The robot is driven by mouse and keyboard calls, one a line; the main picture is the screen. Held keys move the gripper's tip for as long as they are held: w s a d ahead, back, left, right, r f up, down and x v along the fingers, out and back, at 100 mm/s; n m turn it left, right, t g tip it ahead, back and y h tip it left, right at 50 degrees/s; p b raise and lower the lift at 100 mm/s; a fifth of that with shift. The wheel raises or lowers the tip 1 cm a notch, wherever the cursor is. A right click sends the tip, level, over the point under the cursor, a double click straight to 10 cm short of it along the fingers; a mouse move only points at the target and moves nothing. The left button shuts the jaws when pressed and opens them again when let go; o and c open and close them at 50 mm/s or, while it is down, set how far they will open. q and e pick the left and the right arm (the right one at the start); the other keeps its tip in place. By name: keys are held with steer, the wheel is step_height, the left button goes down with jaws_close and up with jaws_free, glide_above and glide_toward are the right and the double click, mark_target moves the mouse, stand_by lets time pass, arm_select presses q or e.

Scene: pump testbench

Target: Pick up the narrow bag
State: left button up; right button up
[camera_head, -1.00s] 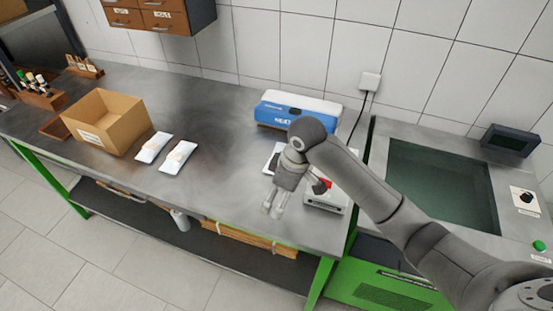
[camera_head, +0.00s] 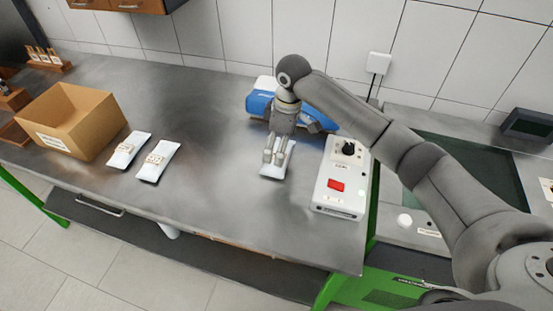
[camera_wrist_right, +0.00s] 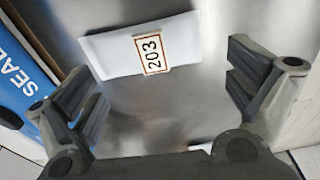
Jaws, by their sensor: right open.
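A white bag (camera_head: 280,168) lies flat on the bench, partly hidden under my right gripper (camera_head: 275,158). In the right wrist view this bag (camera_wrist_right: 112,55) shows a label reading 203. My right gripper (camera_wrist_right: 168,92) is open and empty there, its fingers spread wide, with the bag ahead between them and no visible contact. Two more white bags with labels, a left one (camera_head: 122,157) and a right one (camera_head: 164,152), lie side by side farther left. I cannot tell for sure which bag is the narrow one. My left gripper is not in view.
A blue and white sealer (camera_head: 259,102) stands behind my right gripper. A grey box with a red button (camera_head: 340,172) stands right of it. An open cardboard box (camera_head: 98,128) stands at the left. The bench (camera_head: 215,185) between is clear.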

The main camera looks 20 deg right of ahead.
steer(key=shift+w+f, duration=0.1)
steer(key=shift+f, duration=0.25)
steer(key=f, duration=0.1)
steer(key=f+p, duration=0.1)
steer(key=f, duration=0.2)
steer(key=shift+w+a+f, duration=0.1)
steer(key=shift+w+a, duration=0.05)
steer(key=shift+a, duration=0.1)
steer(key=shift+f, duration=0.35)
steer(key=shift+w+f, duration=0.1)
steer(key=shift+f, duration=0.05)
steer(key=c, duration=1.2)
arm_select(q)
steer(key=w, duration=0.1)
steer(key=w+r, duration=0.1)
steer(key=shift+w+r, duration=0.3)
arm_select(e)
steer(key=shift+o, duration=0.2)
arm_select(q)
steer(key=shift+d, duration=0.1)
